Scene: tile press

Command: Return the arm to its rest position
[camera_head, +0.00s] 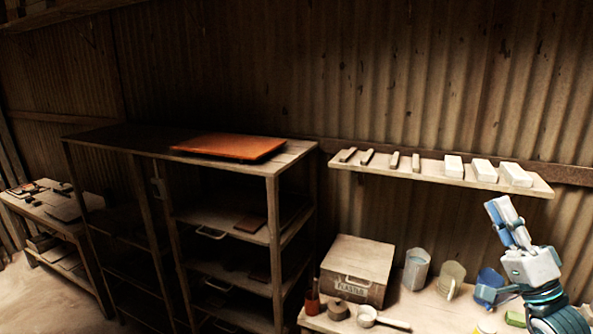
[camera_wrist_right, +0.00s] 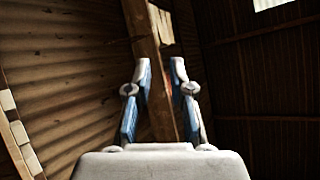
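My right gripper (camera_head: 502,212) is raised at the right of the head view, pointing up, in front of the corrugated wall and just below the right end of the wall shelf. In the right wrist view my right gripper (camera_wrist_right: 161,68) shows two blue and white fingers with a gap between their tips. Nothing is held between them; a wooden beam (camera_wrist_right: 152,60) shows behind the gap. My left gripper is not in either view.
The wall shelf (camera_head: 440,174) holds dark bars and pale blocks. A rack (camera_head: 290,165) with an orange tile (camera_head: 230,146) stands left.

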